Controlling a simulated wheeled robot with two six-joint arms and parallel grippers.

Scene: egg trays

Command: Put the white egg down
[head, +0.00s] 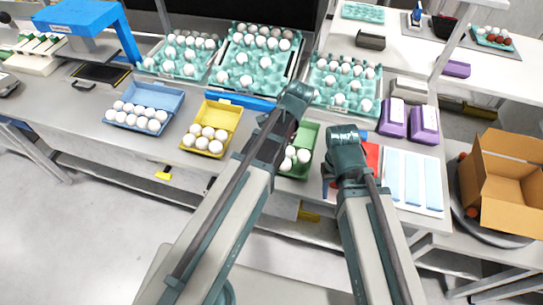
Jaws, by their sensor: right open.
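White eggs (303,156) sit in a green carton (313,134) at the middle front of the bench, partly hidden by my left arm. I cannot tell which egg is the one put down. My right gripper (328,180) is small and mostly hidden behind its own wrist, just right of the green carton. It is open, and I see no egg in it. My left arm reaches over the bench left of the green carton, and its gripper does not show.
Blue (166,96) and yellow (223,106) cartons hold white eggs at left. Teal trays (371,107) with eggs stand behind. Purple cartons (394,124), a red item (372,155) and a white board with pale blue strips (411,207) lie right. A cardboard box (500,208) stands far right.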

